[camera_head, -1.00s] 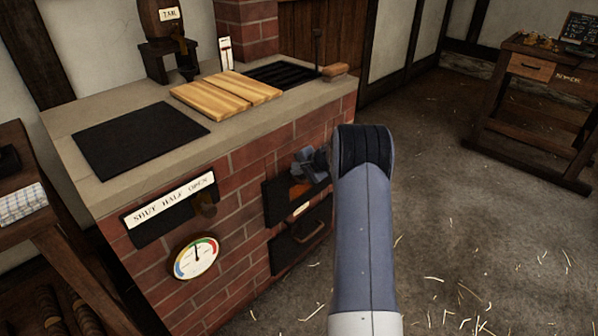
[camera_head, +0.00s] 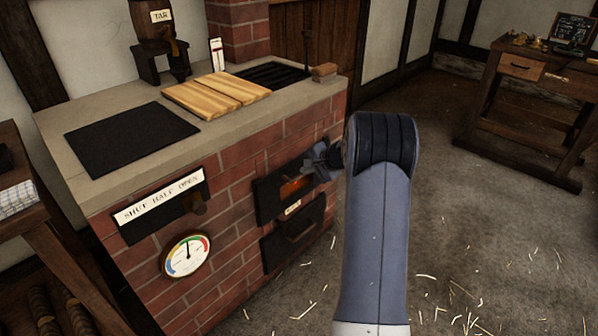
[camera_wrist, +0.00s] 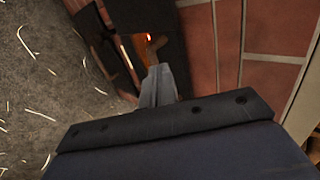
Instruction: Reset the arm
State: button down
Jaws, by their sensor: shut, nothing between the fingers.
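My arm reaches up from the bottom of the head view, and its end bends toward the front of a brick stove (camera_head: 235,165). My gripper (camera_head: 318,165) is shut and empty, close in front of the upper firebox opening (camera_head: 292,188), which glows orange. In the wrist view the gripper (camera_wrist: 157,80) points at the dark opening, where a small red glow (camera_wrist: 150,38) shows. I cannot tell whether the fingertips are inside the opening or just before it. The arm hides part of the stove's right side.
A lower dark door (camera_head: 293,235) sits below the opening. A gauge (camera_head: 187,256) and a "SHUT HALF OPEN" plate (camera_head: 163,195) are on the stove front. Wooden boards (camera_head: 217,94) and a black plate (camera_head: 132,138) lie on top. A wooden desk (camera_head: 530,100) stands far right. Straw-strewn floor (camera_head: 470,220) is open.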

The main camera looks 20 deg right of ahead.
jog(key=shift+v, duration=1.7)
jog(key=shift+f, duration=0.1)
